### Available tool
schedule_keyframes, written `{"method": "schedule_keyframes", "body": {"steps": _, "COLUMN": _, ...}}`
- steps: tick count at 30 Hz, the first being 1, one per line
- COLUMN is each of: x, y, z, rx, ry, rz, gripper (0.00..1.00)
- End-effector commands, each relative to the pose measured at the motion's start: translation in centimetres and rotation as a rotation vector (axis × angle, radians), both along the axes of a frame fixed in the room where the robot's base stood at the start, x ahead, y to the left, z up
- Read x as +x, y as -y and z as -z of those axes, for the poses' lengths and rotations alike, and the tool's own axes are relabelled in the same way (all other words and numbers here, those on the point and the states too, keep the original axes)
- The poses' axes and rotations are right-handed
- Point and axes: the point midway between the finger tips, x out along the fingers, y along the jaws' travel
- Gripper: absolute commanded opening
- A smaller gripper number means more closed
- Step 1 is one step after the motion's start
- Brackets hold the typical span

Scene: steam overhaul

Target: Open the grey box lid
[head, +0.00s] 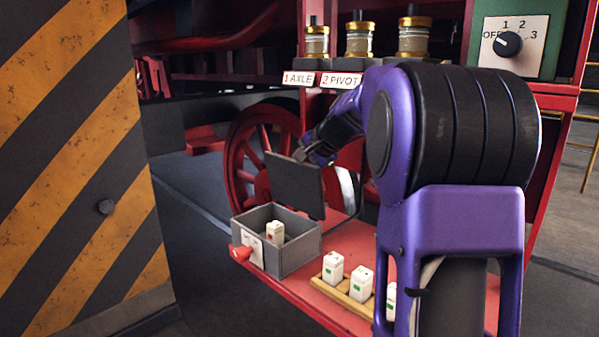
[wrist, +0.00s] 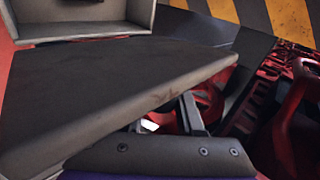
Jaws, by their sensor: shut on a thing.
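The grey box (head: 297,258) stands on the red running board with its lid (head: 292,187) raised, standing roughly upright above the box. The box is open at the top, and a small white block (head: 275,232) shows inside it. My gripper (head: 301,154) is at the lid's top edge and shut on it; the fingertips are small and partly hidden. In the wrist view the lid (wrist: 110,85) fills much of the picture, with the open box (wrist: 85,30) beyond it at the upper left.
A red knob (head: 240,253) sticks out at the box's front left. A wooden rack (head: 341,296) with white blocks stands right of the box. A red spoked wheel (head: 236,160) is behind. A striped panel (head: 85,150) fills the left; dark floor lies between.

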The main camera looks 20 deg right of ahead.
Motion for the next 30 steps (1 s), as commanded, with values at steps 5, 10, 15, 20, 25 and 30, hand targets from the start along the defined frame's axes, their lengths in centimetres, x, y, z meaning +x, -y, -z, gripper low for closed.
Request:
{"method": "schedule_keyframes", "body": {"steps": 5, "x": 0.02, "y": 0.08, "z": 0.03, "rx": -0.003, "ry": 0.003, "rz": 0.003, "gripper": 0.00}}
{"method": "schedule_keyframes", "body": {"steps": 10, "x": 0.01, "y": 0.15, "z": 0.05, "rx": -0.004, "ry": 0.003, "rz": 0.005, "gripper": 0.00}}
{"method": "schedule_keyframes", "body": {"steps": 15, "x": 0.00, "y": 0.21, "z": 0.06, "rx": -0.005, "ry": 0.004, "rz": 0.007, "gripper": 0.00}}
{"method": "schedule_keyframes", "body": {"steps": 20, "x": 0.00, "y": 0.27, "z": 0.06, "rx": -0.005, "ry": 0.004, "rz": 0.007, "gripper": 0.00}}
{"method": "schedule_keyframes", "body": {"steps": 25, "x": -0.01, "y": 0.24, "z": 0.08, "rx": -0.005, "ry": 0.003, "rz": 0.007, "gripper": 0.56}}
{"method": "schedule_keyframes", "body": {"steps": 30, "x": -0.01, "y": 0.16, "z": 0.06, "rx": -0.004, "ry": 0.002, "rz": 0.005, "gripper": 0.66}}
